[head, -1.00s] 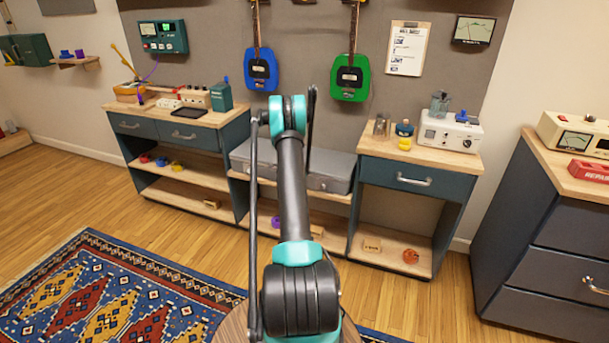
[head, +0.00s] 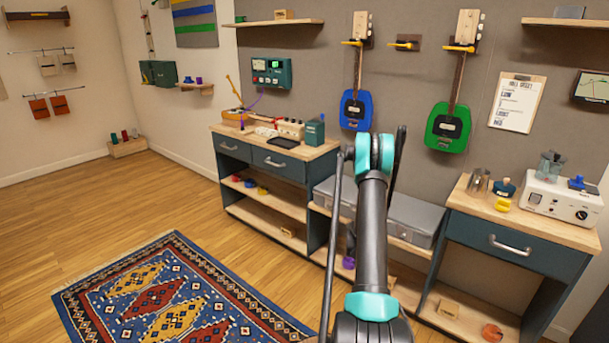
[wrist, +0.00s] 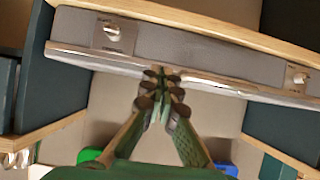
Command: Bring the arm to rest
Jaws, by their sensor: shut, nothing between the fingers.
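My arm (head: 372,225) stands up in the middle of the head view, with its teal joint (head: 374,155) at the top. The gripper itself is hidden behind the arm there. In the wrist view my gripper (wrist: 163,82) is shut, its fingertips together and nothing between them. Beyond the fingertips is a grey case (wrist: 210,62) with metal latches, lying on a wooden shelf. I cannot tell how far the fingertips are from the case. The case (head: 405,215) also shows behind my arm in the head view.
A workbench (head: 322,152) with small gear stands at left, another bench (head: 560,228) at right. A blue guitar (head: 357,110) and a green guitar (head: 447,128) hang on the wall. A patterned rug (head: 150,300) lies on the floor. The floor at left is clear.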

